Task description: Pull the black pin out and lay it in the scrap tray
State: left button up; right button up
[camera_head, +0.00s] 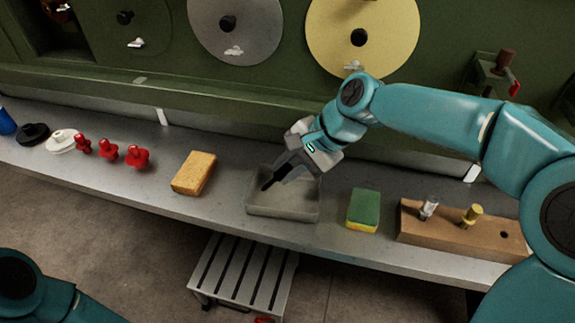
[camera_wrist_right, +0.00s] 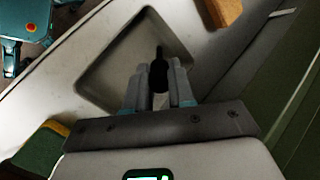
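The black pin (camera_head: 267,184) is between the fingers of my right gripper (camera_head: 279,175), which is shut on it. The pin's tip points down and left over the grey scrap tray (camera_head: 283,214); whether it touches the tray floor I cannot tell. In the right wrist view the black pin (camera_wrist_right: 159,72) stands out between the fingertips, against the tray (camera_wrist_right: 125,55). The wooden block (camera_head: 450,238) at the right holds a grey-white pin (camera_head: 428,207) and a yellow pin (camera_head: 472,214), and has one empty hole. My left gripper is out of view.
Several red knobs (camera_head: 138,157) stand farther left. The green wall (camera_head: 270,110) rises behind. A slatted step (camera_head: 243,273) is below.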

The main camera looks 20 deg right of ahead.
jog(key=o, duration=0.4)
jog(key=p+v, duration=0.1)
jog(key=v, duration=1.5)
jog(key=shift+d+r, duration=0.15)
jog(key=shift+p, duration=0.3)
